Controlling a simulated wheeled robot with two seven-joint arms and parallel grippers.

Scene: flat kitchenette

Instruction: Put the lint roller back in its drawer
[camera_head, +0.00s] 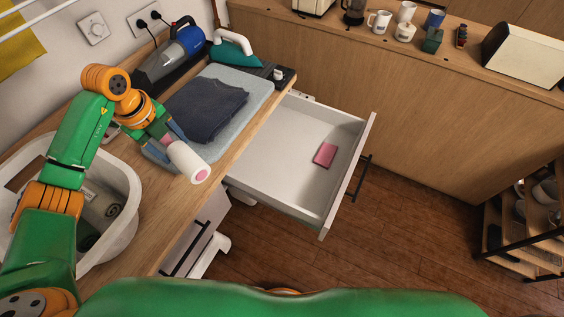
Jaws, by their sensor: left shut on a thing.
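The lint roller (187,161) is a white cylinder with a pink end, in the head view left of centre. My left gripper (166,141) is shut on it and holds it near the counter's front edge, with the white end pointing toward the lower right. The handle is mostly hidden by the gripper. The open drawer (279,172) is white, pulled out from under the counter, to the right of the roller. A small pink item (325,154) lies in it; the rest of its floor is bare. My right gripper is not in view.
A white laundry basket (128,193) stands on the counter at left. A folded dark cloth (207,107) lies on a pale blue board (254,88), with a teal iron (234,52) and a handheld vacuum (172,52) behind.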

